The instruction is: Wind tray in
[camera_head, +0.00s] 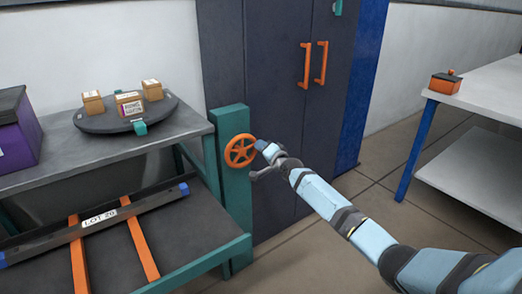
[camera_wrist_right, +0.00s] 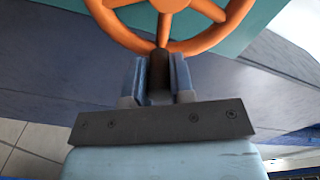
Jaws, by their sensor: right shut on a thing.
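An orange handwheel (camera_head: 239,150) is mounted on a teal post (camera_head: 236,188) at the right end of the grey bench. My right gripper (camera_head: 262,148) is at the wheel's right side. In the right wrist view, the wheel's rim (camera_wrist_right: 205,43) fills the top, and the two blue fingers of my right gripper (camera_wrist_right: 159,72) are shut on a dark handle (camera_wrist_right: 159,67) that stands out from the rim. A dark bar labelled LOT (camera_head: 60,234) with blue ends lies across two orange strips (camera_head: 142,250) on the lower level; which part is the tray, I cannot tell.
A round dark turntable (camera_head: 95,123) with small cartons (camera_head: 130,104) and a purple box (camera_head: 18,135) stand on the bench top. A dark cabinet (camera_head: 280,100) with orange handles stands behind. A white table (camera_head: 485,90) with an orange box (camera_head: 445,83) is at right.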

